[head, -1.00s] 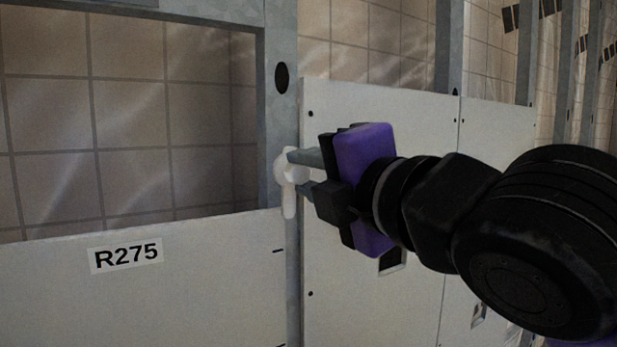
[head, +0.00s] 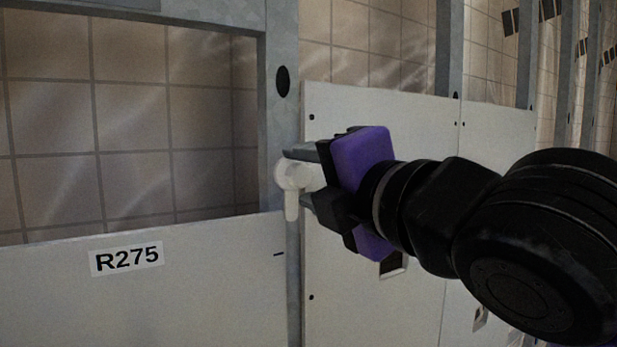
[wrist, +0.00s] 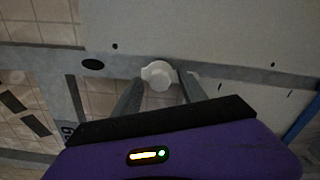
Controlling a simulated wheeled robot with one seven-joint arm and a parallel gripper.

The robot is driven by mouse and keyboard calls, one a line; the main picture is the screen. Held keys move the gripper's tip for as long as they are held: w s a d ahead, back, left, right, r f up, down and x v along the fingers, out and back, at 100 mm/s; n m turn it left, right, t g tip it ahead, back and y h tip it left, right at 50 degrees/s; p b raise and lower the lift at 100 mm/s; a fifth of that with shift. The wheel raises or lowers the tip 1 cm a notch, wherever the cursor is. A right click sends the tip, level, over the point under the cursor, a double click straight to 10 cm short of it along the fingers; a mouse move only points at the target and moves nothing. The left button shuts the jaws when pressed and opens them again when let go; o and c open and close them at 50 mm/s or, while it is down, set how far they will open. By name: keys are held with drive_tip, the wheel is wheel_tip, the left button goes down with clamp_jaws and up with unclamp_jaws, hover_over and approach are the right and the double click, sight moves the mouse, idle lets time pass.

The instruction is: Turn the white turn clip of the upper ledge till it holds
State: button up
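The white turn clip (head: 293,176) sits on the grey metal post (head: 280,130), right of the panel marked R275. Its round hub faces out and its lever hangs straight down along the post. My gripper (head: 302,176) is at the clip from the right, one finger near the hub's top and the other lower, beside the lever. In the wrist view my gripper (wrist: 158,86) is open, with the clip hub (wrist: 159,77) between and just beyond the fingertips. The lever side is partly hidden by the right finger. Whether a finger touches it I cannot tell.
The R275 panel (head: 200,300) stands at the lower left, with an open bay and tiled wall (head: 130,110) above it. A white panel (head: 375,115) stands right of the post, close behind my gripper. A dark oval hole (head: 282,81) is in the post above the clip.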

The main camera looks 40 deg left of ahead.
drive_tip(key=b+v, duration=0.1)
drive_tip(key=v, duration=0.6)
drive_tip(key=shift+d, duration=0.35)
drive_tip(key=shift+s, duration=0.1)
